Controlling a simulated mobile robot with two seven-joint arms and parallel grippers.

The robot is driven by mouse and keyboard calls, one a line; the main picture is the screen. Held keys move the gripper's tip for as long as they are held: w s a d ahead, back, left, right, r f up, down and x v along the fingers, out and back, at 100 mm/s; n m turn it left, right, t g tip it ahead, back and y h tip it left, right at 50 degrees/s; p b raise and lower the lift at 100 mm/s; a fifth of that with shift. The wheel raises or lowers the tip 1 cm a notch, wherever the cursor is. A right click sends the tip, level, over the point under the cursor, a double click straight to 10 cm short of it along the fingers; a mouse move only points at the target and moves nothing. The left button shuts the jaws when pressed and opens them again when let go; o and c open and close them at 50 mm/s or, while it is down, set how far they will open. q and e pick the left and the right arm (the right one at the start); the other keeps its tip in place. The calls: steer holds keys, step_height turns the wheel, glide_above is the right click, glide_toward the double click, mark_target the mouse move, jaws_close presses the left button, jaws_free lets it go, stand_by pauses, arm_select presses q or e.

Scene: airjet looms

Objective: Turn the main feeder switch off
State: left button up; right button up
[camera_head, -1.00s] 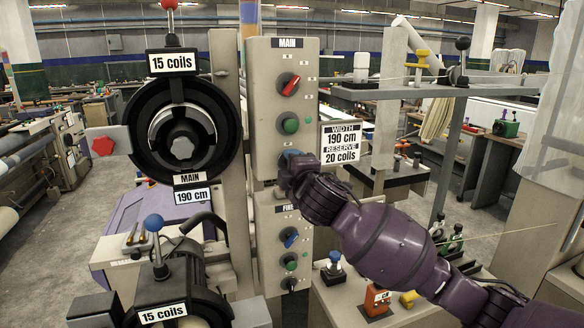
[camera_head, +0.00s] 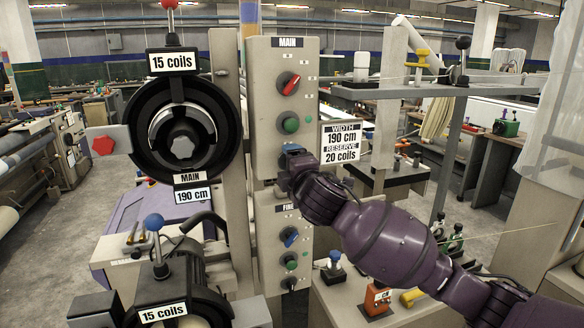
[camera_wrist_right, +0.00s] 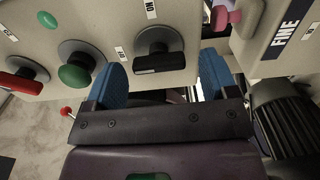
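The MAIN panel (camera_head: 283,80) is a beige upright box with a red knob (camera_head: 289,84) and a green button (camera_head: 290,124). In the right wrist view, the main feeder switch (camera_wrist_right: 160,50) is a black knob with a bar handle, beside a label that reads ON upside down. My right gripper's blue fingers (camera_wrist_right: 163,82) are apart, one on each side below the knob in the picture. I cannot tell whether they touch it. My left gripper is not in view.
The FINE panel (camera_head: 284,240) with its own knobs is below. The main feeder drum (camera_head: 183,190) stands to the left, a width sign (camera_head: 341,143) to the right. The green button (camera_wrist_right: 75,73) is close to a finger in the wrist view.

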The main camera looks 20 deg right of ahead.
steer(key=s+b, duration=0.1)
steer(key=s, duration=0.9)
steer(key=shift+s+d+b, duration=0.2)
steer(key=shift+s+b, duration=0.2)
